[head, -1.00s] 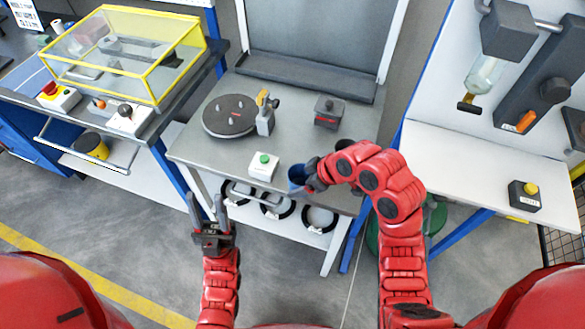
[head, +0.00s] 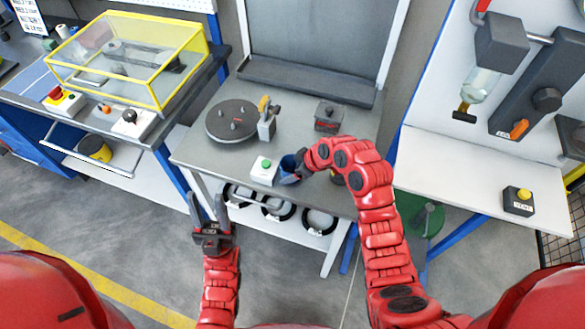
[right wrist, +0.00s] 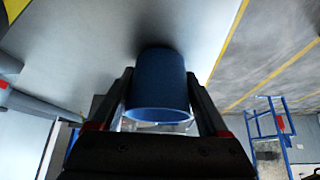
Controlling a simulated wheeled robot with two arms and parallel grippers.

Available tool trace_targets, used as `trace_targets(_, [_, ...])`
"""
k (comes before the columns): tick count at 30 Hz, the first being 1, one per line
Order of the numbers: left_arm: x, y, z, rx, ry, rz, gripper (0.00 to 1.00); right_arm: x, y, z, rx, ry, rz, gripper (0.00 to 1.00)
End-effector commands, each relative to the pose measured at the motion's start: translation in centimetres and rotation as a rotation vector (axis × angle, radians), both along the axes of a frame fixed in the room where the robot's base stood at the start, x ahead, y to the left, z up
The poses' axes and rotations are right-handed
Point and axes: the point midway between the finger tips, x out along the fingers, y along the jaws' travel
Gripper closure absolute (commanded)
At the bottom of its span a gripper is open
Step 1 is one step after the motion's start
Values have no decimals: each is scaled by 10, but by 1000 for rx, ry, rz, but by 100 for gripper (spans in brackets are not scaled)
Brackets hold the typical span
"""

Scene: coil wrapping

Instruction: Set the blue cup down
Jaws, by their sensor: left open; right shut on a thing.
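The blue cup (head: 287,164) is at the front of the middle grey table (head: 215,165) in the head view, just right of the white box with a green button. My right gripper (head: 294,172) is shut on it; the arm hides part of the cup. In the right wrist view the blue cup (right wrist: 160,85) sits between both fingers of the gripper (right wrist: 165,100). I cannot tell whether its base touches the tabletop. My left gripper (head: 209,212) is open and empty, in front of the table's left leg.
The white button box (head: 263,171) stands close beside the cup. A dark round turntable (head: 231,120), a small stand (head: 266,122) and a dark box (head: 328,116) are further back. Part of a dark object (head: 338,180) shows beside my right arm.

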Motion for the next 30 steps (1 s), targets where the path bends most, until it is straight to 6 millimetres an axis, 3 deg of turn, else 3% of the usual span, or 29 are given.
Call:
trace_targets(6, [0, 0, -5, 0, 0, 0, 55, 0, 0, -4, 1, 0, 0, 87])
trace_targets(7, [0, 0, -4, 0, 0, 0, 55, 0, 0, -3, 0, 0, 0, 17])
trace_targets(10, [0, 0, -3, 0, 0, 0, 55, 0, 0, -2, 0, 0, -1, 0])
trace_targets(21, [0, 0, -4, 0, 0, 0, 55, 0, -3, 4, 2, -3, -2, 0])
trace_targets(25, [0, 0, -13, 0, 0, 0, 55, -4, -13, 17, 0, -5, -4, 0])
trace_targets(30, [0, 0, -28, 0, 0, 0, 55, -14, -32, 51, 2, -9, -5, 0])
